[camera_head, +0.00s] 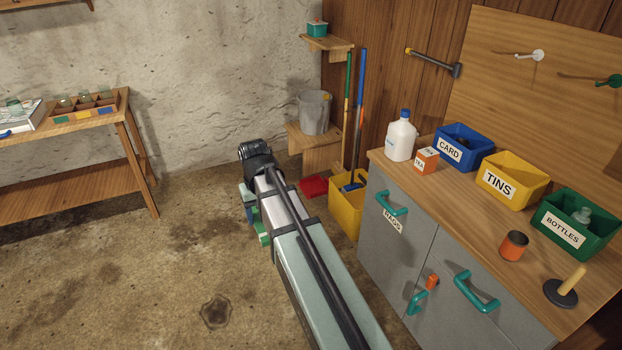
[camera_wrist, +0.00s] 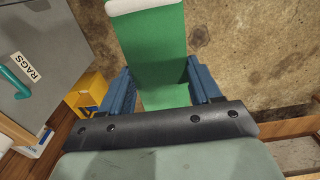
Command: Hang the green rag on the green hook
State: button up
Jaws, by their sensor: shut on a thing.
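The green rag (camera_wrist: 150,40), with a whitish strip at its far edge, lies between the two blue fingers of my gripper (camera_wrist: 160,80), which is shut on it. In the head view a small piece of the rag (camera_head: 263,238) shows beside my arm, over the floor; the arm hides most of the gripper and rag. The green hook (camera_head: 609,81) is on the wooden board at the far right, above the green bottles bin, partly cut by the picture edge. It looks empty. My gripper is well to the left of it and lower.
A white hook (camera_head: 537,55) sits left of the green one. The grey cabinet (camera_head: 400,245) carries bins, a jug (camera_head: 401,137), an orange tin (camera_head: 513,245) and a plunger-like tool (camera_head: 562,290). A yellow bucket (camera_head: 346,211) with poles stands beside it.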

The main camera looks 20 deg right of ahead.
jog(key=s+d+r+m+t+h, duration=0.1)
jog(key=s+d+r+m+t, duration=0.2)
jog(key=d, duration=1.2)
jog(key=s+d+r+m+h, duration=0.1)
jog(key=s+d+m, duration=0.25)
jog(key=d, duration=1.25)
jog(key=s+d+r+m+h, duration=0.35)
jog(key=s+d, duration=0.75)
jog(key=d, duration=0.4)
jog(key=s+d+r+m+h, duration=0.2)
jog(key=s+d+r+m, duration=0.25)
jog(key=s+d, duration=0.9)
jog(key=w+d+r+m+g+h, duration=0.1)
jog(key=d+r+m+g+h, duration=0.2)
jog(key=d+r+h, duration=0.5)
jog(key=d+r, duration=0.5)
jog(key=r, duration=0.2)
jog(key=shift+w, duration=0.4)
jog(key=shift+d+m, duration=0.2)
jog(key=shift+m, duration=0.05)
